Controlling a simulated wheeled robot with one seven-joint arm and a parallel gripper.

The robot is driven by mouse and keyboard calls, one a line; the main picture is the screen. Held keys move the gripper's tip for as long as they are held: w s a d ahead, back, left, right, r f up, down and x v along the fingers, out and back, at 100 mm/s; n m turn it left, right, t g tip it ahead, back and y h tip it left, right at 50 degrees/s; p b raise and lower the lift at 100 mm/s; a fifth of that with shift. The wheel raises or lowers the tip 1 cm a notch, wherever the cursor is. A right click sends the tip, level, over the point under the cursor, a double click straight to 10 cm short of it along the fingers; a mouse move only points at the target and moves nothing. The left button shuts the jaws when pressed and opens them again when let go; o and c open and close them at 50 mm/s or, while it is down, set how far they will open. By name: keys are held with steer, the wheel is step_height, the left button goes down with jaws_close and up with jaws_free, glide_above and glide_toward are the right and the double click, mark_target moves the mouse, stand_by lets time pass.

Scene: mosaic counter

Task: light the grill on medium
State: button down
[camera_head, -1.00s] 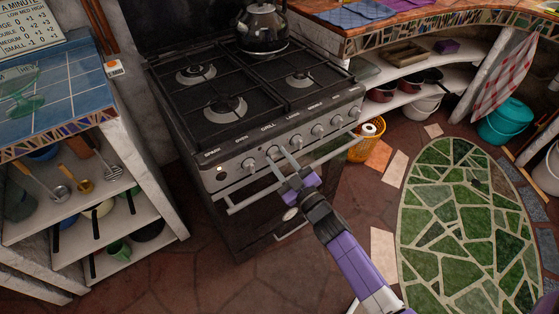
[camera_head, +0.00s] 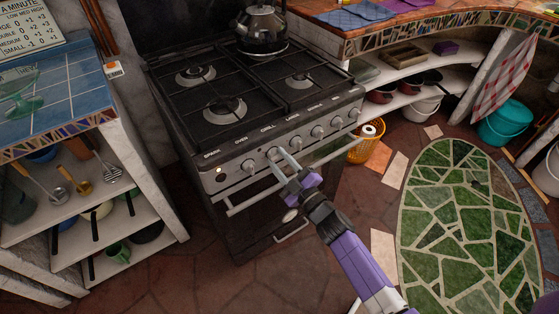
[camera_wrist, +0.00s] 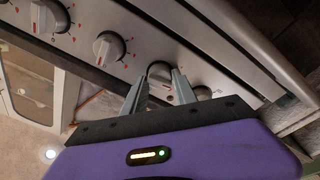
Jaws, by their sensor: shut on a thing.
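The black and grey stove (camera_head: 228,170) has a row of knobs along its front panel with labels above them. The knob under the GRILL label (camera_head: 272,153) is partly covered by my fingers. My gripper (camera_head: 281,159) is at this knob, its fingers pointing at the panel. In the wrist view my two fingers (camera_wrist: 159,93) stand on either side of a round knob (camera_wrist: 159,70) and are shut on it. The exact angle of its pointer is hard to read.
The oven door handle (camera_head: 250,199) runs just below the knobs, close to my gripper. A kettle (camera_head: 262,27) stands on a back burner. A chart (camera_head: 26,32) with LOW MED HIGH columns is at upper left. An orange basket (camera_head: 366,147) stands right of the stove.

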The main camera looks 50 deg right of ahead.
steer(key=shift+a+f, duration=0.1)
steer(key=c, duration=1)
jaws_free()
steer(key=r+v, duration=0.1)
steer(key=v, duration=0.6)
steer(key=shift+s+f+b, duration=0.3)
steer(key=shift+s+f, duration=0.1)
steer(key=shift+f, duration=0.1)
jaws_close()
stand_by(0.3)
